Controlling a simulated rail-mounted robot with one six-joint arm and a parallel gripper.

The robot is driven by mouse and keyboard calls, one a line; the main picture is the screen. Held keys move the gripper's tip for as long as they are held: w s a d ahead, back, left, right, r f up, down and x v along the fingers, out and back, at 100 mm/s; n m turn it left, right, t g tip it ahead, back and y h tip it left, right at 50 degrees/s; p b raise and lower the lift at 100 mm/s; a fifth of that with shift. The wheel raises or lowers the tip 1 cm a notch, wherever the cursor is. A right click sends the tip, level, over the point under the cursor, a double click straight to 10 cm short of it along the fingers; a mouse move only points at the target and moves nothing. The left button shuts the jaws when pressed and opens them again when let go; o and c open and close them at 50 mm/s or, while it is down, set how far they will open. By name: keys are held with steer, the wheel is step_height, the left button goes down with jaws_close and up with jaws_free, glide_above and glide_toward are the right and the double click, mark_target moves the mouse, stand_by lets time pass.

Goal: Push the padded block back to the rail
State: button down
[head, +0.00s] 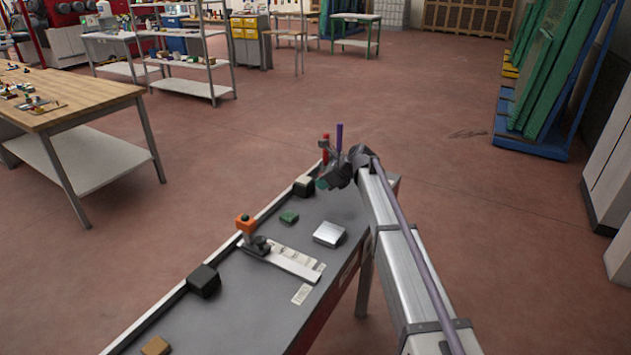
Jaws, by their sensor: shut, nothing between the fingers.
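Two dark blocks stand along the rail (238,245), the raised strip on the left long edge of the grey bench top. The near dark block (204,280) sits close against the rail. The far dark block (304,186) is also close to the rail; I cannot tell whether a small gap is left. Which of them is the padded block is not clear from this view. My gripper (322,184) is shut and empty at the far end of the bench, just right of the far dark block. I cannot tell whether they touch.
A red upright part (326,148) stands beyond my gripper.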

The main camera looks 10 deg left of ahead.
steer(key=p+v, duration=0.7)
steer(key=v, duration=0.3)
steer(key=s+d+f+n+g+h, duration=0.1)
steer(key=s+d+n+h, duration=0.2)
steer(key=s+d+n, duration=0.4)
steer(key=s+d+f+n+g+h, duration=0.1)
steer(key=s+d+n, duration=0.6)
steer(key=s, duration=1.1)
steer(key=s+d+f+n+h, duration=0.3)
steer(key=s+d+n, duration=0.4)
steer(key=s, duration=0.6)
steer(key=d+h, duration=0.1)
steer(key=d, duration=0.1)
steer(key=shift+d+n+g+h, duration=0.3)
steer(key=shift+g, duration=0.1)
